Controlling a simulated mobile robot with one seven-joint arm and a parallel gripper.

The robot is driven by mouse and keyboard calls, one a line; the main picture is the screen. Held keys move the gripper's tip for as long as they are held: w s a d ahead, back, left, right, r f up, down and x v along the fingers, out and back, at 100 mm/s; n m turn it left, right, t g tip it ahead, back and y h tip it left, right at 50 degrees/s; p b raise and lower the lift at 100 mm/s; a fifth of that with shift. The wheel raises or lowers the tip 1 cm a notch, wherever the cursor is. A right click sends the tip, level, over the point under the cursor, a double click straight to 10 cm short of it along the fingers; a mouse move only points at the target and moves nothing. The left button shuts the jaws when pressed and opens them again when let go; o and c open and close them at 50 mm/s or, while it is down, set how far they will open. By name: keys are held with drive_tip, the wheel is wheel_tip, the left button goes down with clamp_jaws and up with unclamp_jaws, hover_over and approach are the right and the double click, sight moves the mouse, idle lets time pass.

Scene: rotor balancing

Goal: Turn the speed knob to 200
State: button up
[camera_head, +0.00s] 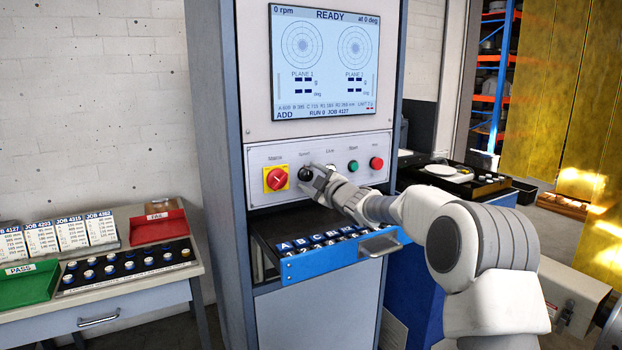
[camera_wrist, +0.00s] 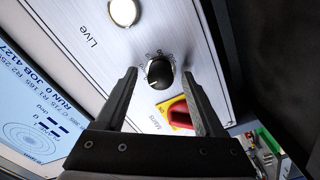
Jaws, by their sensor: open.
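The speed knob (camera_head: 305,174) is a small black round knob on the cabinet's control panel, between the red and yellow mains switch (camera_head: 276,179) and the Live lamp. My gripper (camera_head: 317,178) is at the panel, just beside the knob, and partly covers that area. In the wrist view the knob (camera_wrist: 160,72) shows with a light pointer mark and tiny scale marks around it. The two open fingers (camera_wrist: 165,85) stand on either side of it, apart from it. The scale numbers are too small to read. The screen (camera_head: 325,60) reads READY and 0 rpm.
A green Start button (camera_head: 352,166) and a red button (camera_head: 376,163) sit right of the knob. A blue keyboard drawer (camera_head: 335,262) sticks out below the panel. A side table with job cards, a red tray (camera_head: 160,228) and a green tray (camera_head: 28,284) stands left.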

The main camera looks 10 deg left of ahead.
clamp_jaws()
drive_tip(key=shift+m+p, duration=0.3)
drive_tip(key=shift+p, duration=0.05)
drive_tip(key=m+p, duration=0.2)
drive_tip(key=shift+r+m, duration=0.15)
drive_tip(key=shift+m, duration=0.15)
drive_tip(key=shift+m+p, duration=1.55)
drive_tip(key=shift+m, duration=0.65)
drive_tip(key=shift+f, duration=0.2)
unclamp_jaws()
